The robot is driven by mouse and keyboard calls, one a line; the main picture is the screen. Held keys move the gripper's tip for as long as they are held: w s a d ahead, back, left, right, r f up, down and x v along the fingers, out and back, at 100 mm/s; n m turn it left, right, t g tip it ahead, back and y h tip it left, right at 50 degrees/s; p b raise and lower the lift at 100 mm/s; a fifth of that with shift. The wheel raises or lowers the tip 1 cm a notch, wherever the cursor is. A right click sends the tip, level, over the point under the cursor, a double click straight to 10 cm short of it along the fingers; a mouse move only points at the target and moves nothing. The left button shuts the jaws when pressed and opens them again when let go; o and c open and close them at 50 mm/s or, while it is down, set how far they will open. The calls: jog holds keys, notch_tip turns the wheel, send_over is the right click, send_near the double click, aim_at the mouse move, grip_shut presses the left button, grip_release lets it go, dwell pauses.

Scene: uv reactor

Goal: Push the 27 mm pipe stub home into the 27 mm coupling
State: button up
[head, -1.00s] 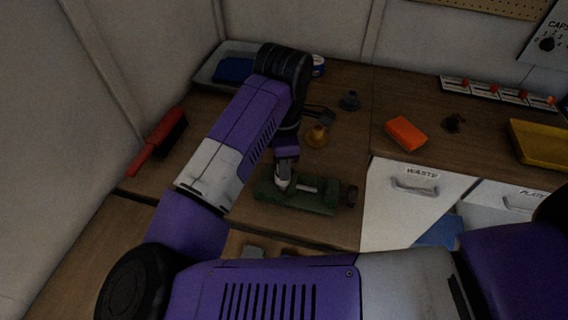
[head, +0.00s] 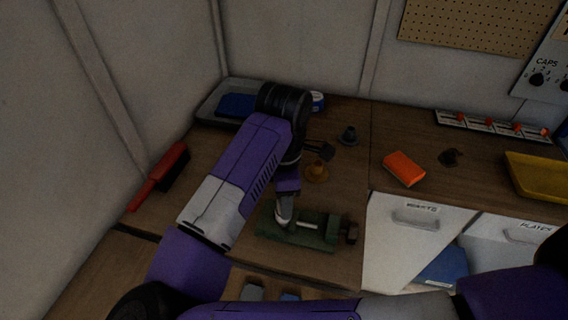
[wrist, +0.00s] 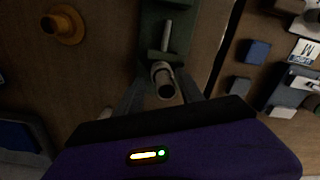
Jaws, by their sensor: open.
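A green vise-like fixture (head: 322,237) lies on the wooden bench, with a thin grey rod along it and a dark knob at its right end. In the wrist view the fixture (wrist: 150,25) runs away from me. A short grey tube with a dark open bore (wrist: 163,77) is at its near end. I cannot tell whether this tube is the stub or the coupling, and its mate is not clearly visible. My gripper (wrist: 160,98) is open, with one finger either side of the tube. In the head view my gripper (head: 284,218) is low over the fixture's left end.
An orange block (head: 404,168) lies to the right. A red-handled brush (head: 158,176) and a grey tray (head: 210,106) are at left. Drawers (head: 415,240) front the bench at right.

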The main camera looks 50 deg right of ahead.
notch_tip(320, 180, up, 11)
jog(key=b, duration=0.2)
dwell(0.7)
